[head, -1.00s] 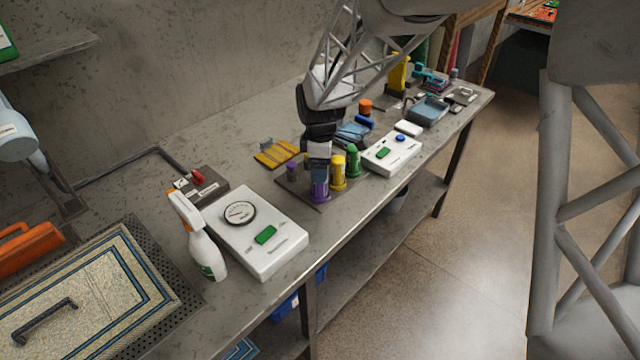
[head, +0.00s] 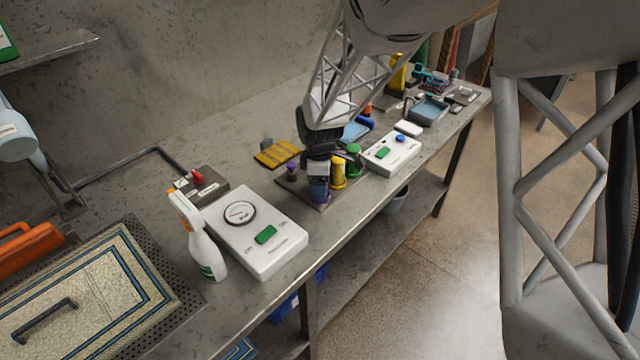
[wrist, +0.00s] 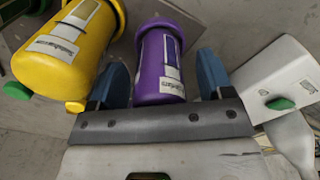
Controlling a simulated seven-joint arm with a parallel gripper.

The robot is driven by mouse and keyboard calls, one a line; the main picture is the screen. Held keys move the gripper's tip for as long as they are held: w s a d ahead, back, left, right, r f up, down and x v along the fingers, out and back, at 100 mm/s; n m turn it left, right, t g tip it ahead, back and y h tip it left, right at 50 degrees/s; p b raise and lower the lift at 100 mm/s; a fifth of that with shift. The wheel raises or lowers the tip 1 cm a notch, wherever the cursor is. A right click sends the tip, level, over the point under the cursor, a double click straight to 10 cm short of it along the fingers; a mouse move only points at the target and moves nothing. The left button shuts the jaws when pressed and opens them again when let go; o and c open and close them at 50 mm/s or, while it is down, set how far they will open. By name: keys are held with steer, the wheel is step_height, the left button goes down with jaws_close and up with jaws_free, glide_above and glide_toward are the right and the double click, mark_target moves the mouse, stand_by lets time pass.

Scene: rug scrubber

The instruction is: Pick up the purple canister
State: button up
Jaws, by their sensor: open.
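A yellow canister (wrist: 65,50) is close beside the left finger; a green canister (head: 354,160) stands behind it. A white scale (head: 255,235) and a spray bottle (head: 205,245) are to the left. A white box (head: 390,153) is right.

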steer(key=c, duration=1.1)
steer(key=shift+r, duration=0.1)
steer(key=shift+r, duration=0.45)
step_height(320, 180, up, 3)
steer(key=shift+s+f, duration=0.1)
steer(key=shift+f, duration=0.1)
steer(key=s+d, duration=0.1)
steer(key=s, duration=0.4)
steer(key=s+d+r, duration=0.1)
steer(key=s, duration=0.4)
steer(key=s+d, duration=0.1)
steer(key=s, duration=0.4)
steer(key=shift+s+d+r, duration=0.15)
steer(key=shift+d, duration=0.2)
